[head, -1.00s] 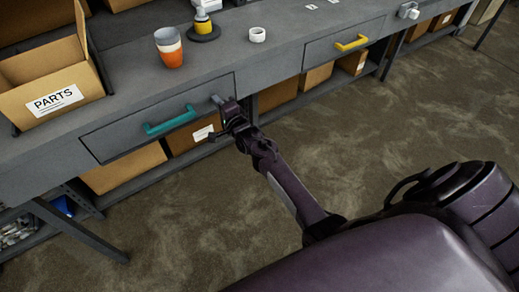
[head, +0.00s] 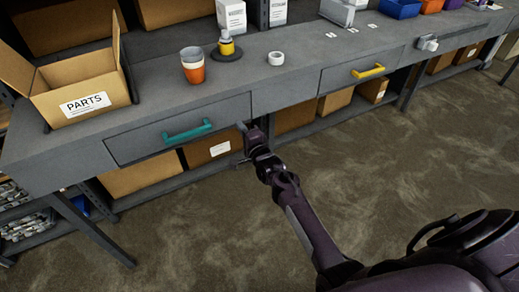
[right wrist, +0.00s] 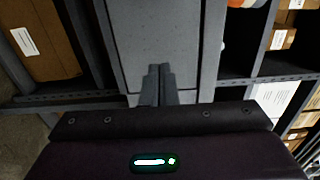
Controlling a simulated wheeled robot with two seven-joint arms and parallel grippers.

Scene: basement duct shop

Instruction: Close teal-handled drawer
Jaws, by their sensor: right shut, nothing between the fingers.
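The teal-handled drawer (head: 140,148) is in the left part of the grey workbench. Its front looks nearly flush with the bench; I cannot tell if a small gap remains. Its teal handle (head: 187,131) is left of my right gripper (head: 242,127). My right gripper is shut and empty, its fingertips at the right end of the drawer front. In the right wrist view the closed fingers (right wrist: 158,72) point at the grey drawer front (right wrist: 160,35); I cannot tell if they touch it. My left gripper is out of view.
On the bench (head: 305,68) are an open PARTS carton (head: 80,85), stacked cups (head: 192,68), a yellow-topped bottle (head: 226,45) and a white ring (head: 276,58). A yellow-handled drawer (head: 340,78) is farther right. Cardboard boxes fill the shelf below. The floor in front is clear.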

